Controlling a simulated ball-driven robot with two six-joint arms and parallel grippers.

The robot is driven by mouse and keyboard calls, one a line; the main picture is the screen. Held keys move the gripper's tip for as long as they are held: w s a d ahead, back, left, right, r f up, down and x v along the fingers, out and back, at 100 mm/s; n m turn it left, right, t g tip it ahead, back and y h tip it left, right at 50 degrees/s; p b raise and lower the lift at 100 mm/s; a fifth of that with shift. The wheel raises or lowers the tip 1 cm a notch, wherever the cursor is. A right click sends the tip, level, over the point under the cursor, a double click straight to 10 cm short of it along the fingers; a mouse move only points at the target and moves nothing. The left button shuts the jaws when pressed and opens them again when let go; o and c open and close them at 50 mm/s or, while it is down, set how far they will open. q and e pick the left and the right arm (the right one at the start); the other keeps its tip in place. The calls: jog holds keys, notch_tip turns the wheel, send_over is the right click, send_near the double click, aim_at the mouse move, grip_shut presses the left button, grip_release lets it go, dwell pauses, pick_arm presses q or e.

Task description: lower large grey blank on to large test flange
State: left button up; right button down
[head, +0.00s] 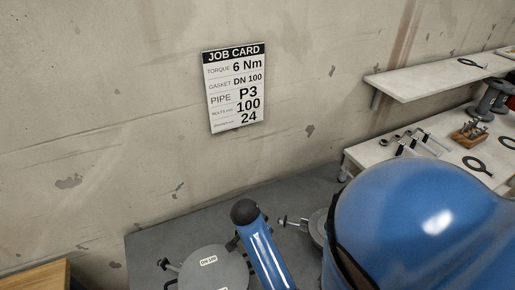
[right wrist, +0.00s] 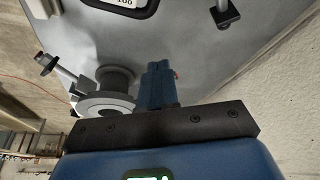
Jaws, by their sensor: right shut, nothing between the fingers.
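A large grey disc (head: 222,262) with a label reading DN 100 lies on the grey bench at the bottom of the head view. I cannot tell whether it is the blank, the test flange or one on the other. A second round grey piece (head: 318,228) sits to its right, partly hidden by my blue arm. In the right wrist view, my right gripper (right wrist: 158,68) is shut and empty, close to a grey surface. A grey flanged spool (right wrist: 112,88) stands left of its fingers. My left gripper is out of view.
The grey bench (head: 160,236) stands against a concrete wall with a job card (head: 236,88). At the right, a white bench (head: 368,155) holds tools, black rings and a wooden block (head: 469,134). A shelf (head: 430,82) is above it. My arm covers the lower right.

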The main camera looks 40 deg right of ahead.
jog(key=a+f+p, duration=0.1)
jog(key=s+a+f+p, duration=0.1)
jog(key=a, duration=0.1)
jog(key=shift+f, duration=0.25)
dwell(0.4)
jog(key=shift+a+r+p, duration=0.1)
jog(key=shift+a+p, duration=0.25)
jog(key=shift+p, duration=0.05)
jog(key=shift+s+a, duration=0.1)
jog(key=shift+a, duration=0.1)
jog(key=shift+s+f, duration=0.1)
jog(key=shift+f, duration=0.1)
